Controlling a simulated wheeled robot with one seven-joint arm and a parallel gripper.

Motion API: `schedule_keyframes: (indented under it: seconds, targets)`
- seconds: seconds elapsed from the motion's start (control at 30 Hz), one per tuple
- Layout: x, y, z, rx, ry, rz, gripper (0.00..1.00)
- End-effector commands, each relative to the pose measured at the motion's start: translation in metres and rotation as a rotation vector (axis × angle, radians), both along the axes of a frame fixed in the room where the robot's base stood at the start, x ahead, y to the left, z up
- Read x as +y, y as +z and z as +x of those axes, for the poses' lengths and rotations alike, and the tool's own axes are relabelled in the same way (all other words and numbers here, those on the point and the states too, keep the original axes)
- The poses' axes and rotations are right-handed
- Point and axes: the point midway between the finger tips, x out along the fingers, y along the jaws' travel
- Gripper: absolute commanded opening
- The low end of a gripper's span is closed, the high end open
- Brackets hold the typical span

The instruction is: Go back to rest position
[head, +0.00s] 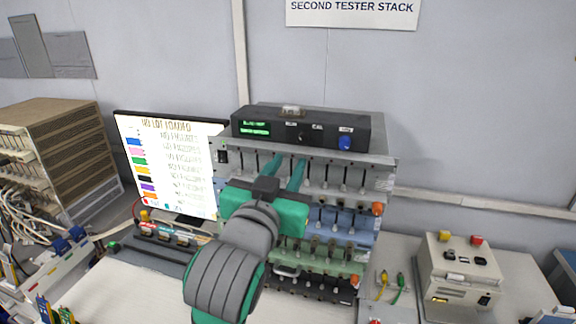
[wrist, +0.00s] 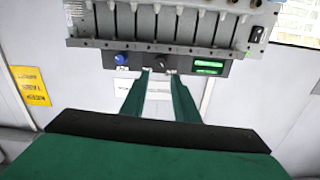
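My gripper (head: 286,162) is raised in front of the tester stack (head: 318,153) in the head view, with its two green fingers pointing at the stack's upper part. In the wrist view my gripper (wrist: 158,73) shows its two fingers apart, with a gap between them and nothing held. The tester stack (wrist: 160,43) appears upside down there, beyond the fingertips. I cannot tell the exact distance from the fingertips to the stack. My arm and gripper hide part of the stack's left and middle rows in the head view.
A monitor (head: 165,165) stands left of the stack, and a brown rack (head: 75,150) farther left. A beige control box (head: 460,275) with yellow and red buttons stands at the right. Yellow and green leads (head: 390,287) lie between the stack and box. The white bench (head: 115,290) has bare room at front left.

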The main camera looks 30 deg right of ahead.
Motion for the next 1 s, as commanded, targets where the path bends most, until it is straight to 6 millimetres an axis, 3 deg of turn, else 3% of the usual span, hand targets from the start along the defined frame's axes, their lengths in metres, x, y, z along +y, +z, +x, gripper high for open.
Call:
schedule_keyframes:
  seconds: [0.3,0.43,0.57,1.0]
  targets:
    - [0.000,-0.001,0.001,0.002,0.000,-0.001,0.28]
    - [0.003,-0.013,0.006,0.020,0.010,-0.024,0.28]
    - [0.012,-0.040,0.018,0.059,0.038,-0.079,0.28]
    - [0.066,-0.162,0.043,0.179,0.216,-0.263,0.28]
